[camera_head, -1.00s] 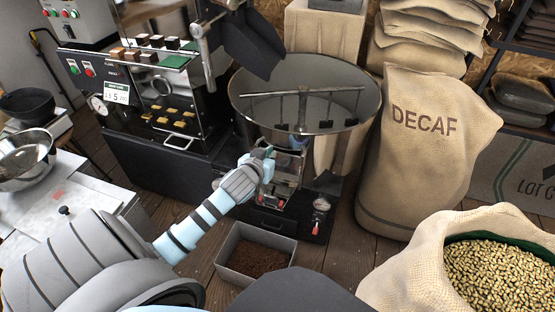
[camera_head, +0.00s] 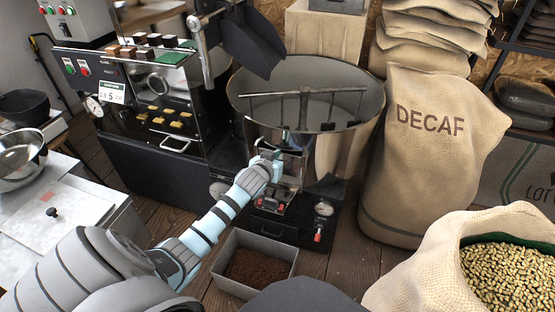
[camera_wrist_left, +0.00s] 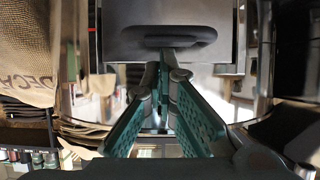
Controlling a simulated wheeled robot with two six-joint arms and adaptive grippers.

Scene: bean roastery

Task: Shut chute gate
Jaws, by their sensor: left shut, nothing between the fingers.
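The chute gate shows in the left wrist view as a grey metal plate (camera_wrist_left: 122,44) with a dark oval handle (camera_wrist_left: 195,38). It belongs to the front of the machine under the large cooling pan (camera_head: 240,98). My left gripper (camera_head: 284,137) is at that front, just below the pan's rim. Its green fingers (camera_wrist_left: 166,58) are shut and empty, with their tips at the handle's lower edge; I cannot tell whether they touch it. In the head view the gripper and wrist hide most of the gate. My right gripper is not in view.
A bin of ground coffee (camera_head: 231,287) stands on the floor below my left arm. The roaster (camera_head: 150,100) is at the left. A DECAF sack (camera_head: 420,170) and an open sack of beans (camera_head: 420,268) stand at the right.

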